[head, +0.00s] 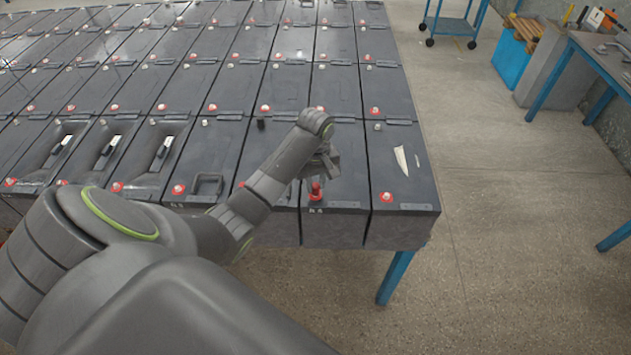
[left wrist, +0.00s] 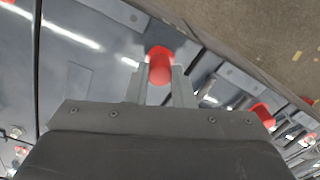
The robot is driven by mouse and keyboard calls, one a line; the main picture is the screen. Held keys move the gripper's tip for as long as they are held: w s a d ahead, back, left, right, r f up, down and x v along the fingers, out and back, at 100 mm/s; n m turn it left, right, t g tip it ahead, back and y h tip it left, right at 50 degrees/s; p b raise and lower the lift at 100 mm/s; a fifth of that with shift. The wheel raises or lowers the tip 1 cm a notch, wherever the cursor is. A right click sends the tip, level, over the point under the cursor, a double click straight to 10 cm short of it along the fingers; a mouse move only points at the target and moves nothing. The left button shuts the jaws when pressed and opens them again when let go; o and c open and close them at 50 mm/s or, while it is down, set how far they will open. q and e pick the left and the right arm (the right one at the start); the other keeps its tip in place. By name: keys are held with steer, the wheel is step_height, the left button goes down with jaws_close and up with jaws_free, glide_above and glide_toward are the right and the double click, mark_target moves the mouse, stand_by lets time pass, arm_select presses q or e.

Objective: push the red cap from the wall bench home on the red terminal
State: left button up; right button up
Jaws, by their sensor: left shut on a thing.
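The red cap (head: 315,187) is upright at the front edge of a dark battery (head: 336,207) in the front row. My left gripper (head: 322,173) is just above that edge, with its fingers pointing down and shut on the cap. In the left wrist view the cap (left wrist: 160,65) sits between the two fingertips (left wrist: 160,78). The red terminal is under or right at the cap and I cannot make it out separately. I cannot tell how far down the cap sits. My right gripper is not in view.
Rows of dark batteries with red and pale terminals fill the table, and its blue leg (head: 396,277) shows. A white torn label (head: 401,160) lies on the battery to the right. The wall bench (head: 608,60) with tools stands at the far right. Bare floor (head: 510,190) lies between.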

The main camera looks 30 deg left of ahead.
arm_select(q)
steer(key=shift+f, duration=0.45)
stand_by(0.5)
steer(key=o, duration=1.5)
steer(key=shift+r, duration=0.1)
steer(key=shift+r, duration=3.45)
